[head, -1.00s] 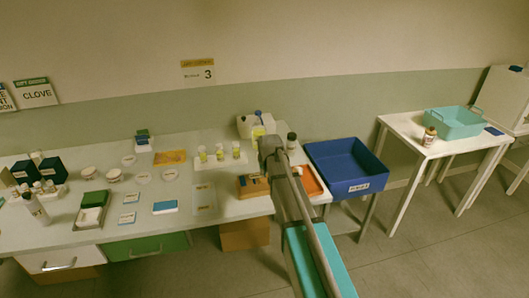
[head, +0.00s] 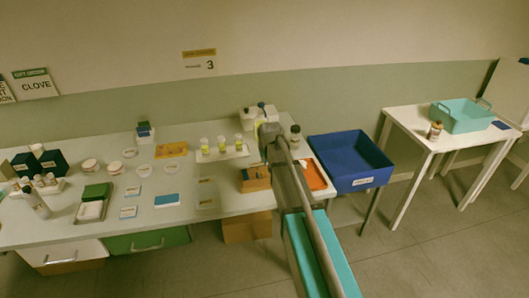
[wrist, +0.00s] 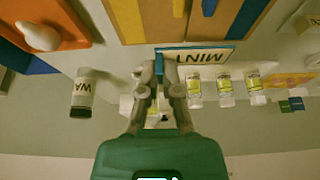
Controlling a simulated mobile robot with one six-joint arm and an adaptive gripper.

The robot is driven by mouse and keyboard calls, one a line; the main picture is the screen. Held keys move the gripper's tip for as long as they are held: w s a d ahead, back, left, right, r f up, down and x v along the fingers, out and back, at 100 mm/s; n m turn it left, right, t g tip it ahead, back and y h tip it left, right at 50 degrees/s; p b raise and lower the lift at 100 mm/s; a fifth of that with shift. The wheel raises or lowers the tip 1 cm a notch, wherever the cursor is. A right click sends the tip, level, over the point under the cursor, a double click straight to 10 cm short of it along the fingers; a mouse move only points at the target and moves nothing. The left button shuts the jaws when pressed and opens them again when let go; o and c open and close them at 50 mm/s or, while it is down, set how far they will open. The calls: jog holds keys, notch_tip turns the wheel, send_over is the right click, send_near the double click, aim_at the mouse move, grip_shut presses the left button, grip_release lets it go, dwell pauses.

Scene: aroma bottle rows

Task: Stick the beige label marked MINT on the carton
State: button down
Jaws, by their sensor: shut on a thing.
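A beige label (wrist: 200,56) with a blue edge reads MINT, upside down in the wrist view. My gripper (wrist: 160,74) is shut on the label near its end, by a blue part between the fingertips. In the head view the carton (head: 257,184) stands on the table's right part, partly behind my arm. My fingertips and the label are hidden by the arm there.
An orange tray (head: 316,176) lies right of the carton, with a dark-capped bottle (head: 295,138) behind. Several yellow-labelled bottles (head: 221,146) stand left on a white tray. A blue bin (head: 347,158) is further right. Flat cards (head: 167,199) lie to the left.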

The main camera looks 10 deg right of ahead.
aim_at(265, 164)
jog(key=shift+d+r+p, duration=0.1)
jog(key=shift+r+p, duration=1.55)
jog(key=shift+r, duration=0.2)
jog(key=shift+s, duration=0.1)
jog(key=shift+f, duration=0.15)
jog(key=shift+f+b, duration=3.1)
jog(key=shift+b, duration=0.15)
jog(key=shift+f+b, duration=0.35)
jog(key=c, duration=0.7)
grip_release()
